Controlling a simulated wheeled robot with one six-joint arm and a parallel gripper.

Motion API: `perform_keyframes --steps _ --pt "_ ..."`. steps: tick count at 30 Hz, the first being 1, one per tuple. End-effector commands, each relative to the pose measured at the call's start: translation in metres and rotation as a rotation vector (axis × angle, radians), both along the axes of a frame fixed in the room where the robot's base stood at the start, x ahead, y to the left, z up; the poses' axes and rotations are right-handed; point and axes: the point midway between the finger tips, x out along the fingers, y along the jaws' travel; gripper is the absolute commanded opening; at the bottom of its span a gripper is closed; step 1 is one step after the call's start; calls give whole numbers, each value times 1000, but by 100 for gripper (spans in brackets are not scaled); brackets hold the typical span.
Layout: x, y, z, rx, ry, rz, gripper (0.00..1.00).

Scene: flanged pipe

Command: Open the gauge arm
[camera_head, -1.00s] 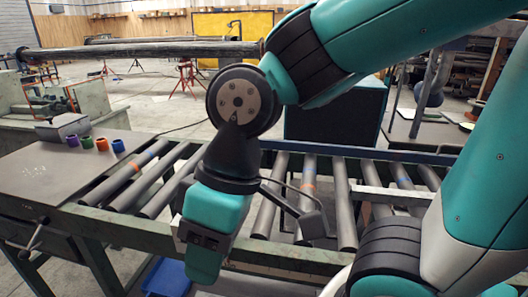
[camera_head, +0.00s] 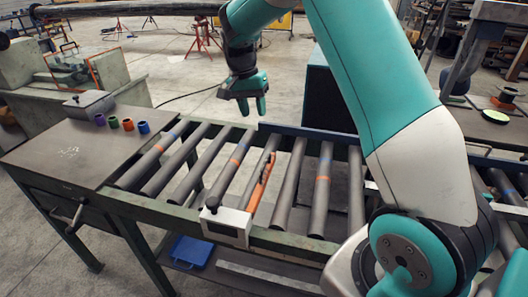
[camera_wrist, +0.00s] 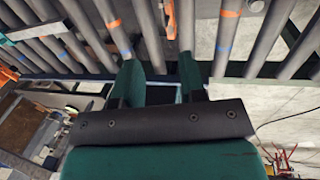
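An orange and black bar (camera_head: 262,180), which looks like the gauge arm, stands tilted among the rollers. Its lower end is near a light grey box (camera_head: 226,225) with a dark knob, mounted on the conveyor's front rail. My gripper (camera_head: 253,112) is above the far side of the conveyor, well apart from the bar and empty. In the wrist view my gripper (camera_wrist: 157,72) has its two teal fingers spread over the rollers, with nothing between them. An orange patch at the top of the wrist view is cut off, and I cannot tell if it is the bar.
The roller conveyor (camera_head: 321,190) fills the middle. A flat table (camera_head: 65,150) at left carries several small coloured cups and a grey box (camera_head: 88,103). A dark cabinet (camera_head: 326,92) stands behind the conveyor. A blue case (camera_head: 191,251) is on the lower shelf.

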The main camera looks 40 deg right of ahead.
Motion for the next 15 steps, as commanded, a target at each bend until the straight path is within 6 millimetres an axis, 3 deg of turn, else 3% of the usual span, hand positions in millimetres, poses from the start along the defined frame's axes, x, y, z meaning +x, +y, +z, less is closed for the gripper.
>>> perform_keyframes --steps 15 --pt "-20 -12 -108 3 6 7 38"
